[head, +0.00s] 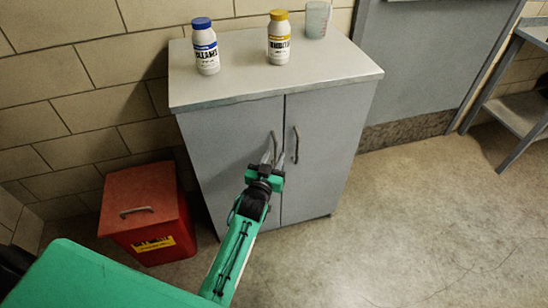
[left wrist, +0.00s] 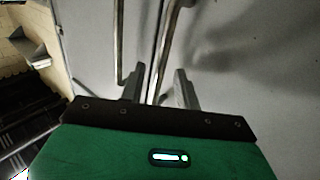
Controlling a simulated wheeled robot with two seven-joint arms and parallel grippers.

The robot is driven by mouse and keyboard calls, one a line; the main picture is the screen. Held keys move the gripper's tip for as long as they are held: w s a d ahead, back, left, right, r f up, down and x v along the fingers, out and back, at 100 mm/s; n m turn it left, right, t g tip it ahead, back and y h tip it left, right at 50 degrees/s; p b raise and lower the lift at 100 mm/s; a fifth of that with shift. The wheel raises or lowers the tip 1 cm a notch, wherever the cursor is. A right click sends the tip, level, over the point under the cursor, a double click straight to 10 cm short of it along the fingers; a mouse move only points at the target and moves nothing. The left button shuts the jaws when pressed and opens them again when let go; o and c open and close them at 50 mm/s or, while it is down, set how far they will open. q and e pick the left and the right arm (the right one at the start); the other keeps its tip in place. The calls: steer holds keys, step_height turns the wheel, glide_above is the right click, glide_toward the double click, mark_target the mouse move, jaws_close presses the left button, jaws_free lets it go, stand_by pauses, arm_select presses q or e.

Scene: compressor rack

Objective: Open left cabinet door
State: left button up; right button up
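The grey cabinet has a left door (head: 225,150) and a right door (head: 325,140), both closed. The left door's curved metal handle (head: 274,143) is beside the seam, with the right door's handle (head: 296,145) just across it. My left gripper (head: 273,158) is at the lower part of the left handle, its fingers pointing at the doors. In the left wrist view my left gripper (left wrist: 160,88) has its two fingers apart, and metal handle bars run down close to and between them. I cannot tell whether the fingers touch a handle. My right gripper is not in view.
A blue-capped bottle (head: 205,47), a yellow-capped bottle (head: 279,38) and a clear beaker (head: 317,19) stand on the cabinet top (head: 245,82). A red bin (head: 150,215) stands left of the cabinet. The floor to the right is open, with a metal shelf (head: 522,112) beyond.

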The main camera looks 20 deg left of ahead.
arm_select(q)
steer(key=shift+w, duration=0.45)
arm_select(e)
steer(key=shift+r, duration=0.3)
arm_select(q)
jaws_close()
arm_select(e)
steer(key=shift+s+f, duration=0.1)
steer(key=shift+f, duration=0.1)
arm_select(q)
steer(key=shift+s, duration=0.1)
